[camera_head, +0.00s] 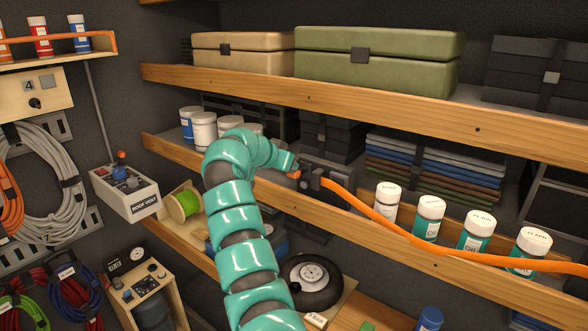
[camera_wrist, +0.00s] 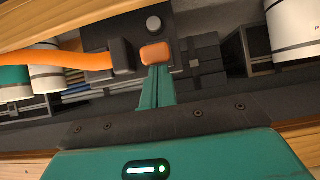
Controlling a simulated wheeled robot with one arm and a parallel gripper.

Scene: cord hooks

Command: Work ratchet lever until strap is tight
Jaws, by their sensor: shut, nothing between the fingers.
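The orange strap (camera_head: 383,222) runs from the dark ratchet (camera_head: 316,180) on the middle shelf to the right edge of the head view, dipping in front of the white-capped jars. In the wrist view the strap (camera_wrist: 62,62) enters the dark ratchet block (camera_wrist: 122,56) from the left. A small orange grip (camera_wrist: 155,54), apparently the lever's end, sits right of that block. My gripper (camera_wrist: 157,72) is shut and empty, its teal fingertips just below the orange grip; I cannot tell if they touch. In the head view my gripper (camera_head: 291,168) is beside the ratchet, partly hiding the lever.
Several white-capped jars (camera_head: 429,214) stand behind the strap. A wooden shelf edge (camera_head: 350,93) runs above my gripper and another (camera_head: 420,262) below. A control box (camera_head: 128,190) hangs at the left.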

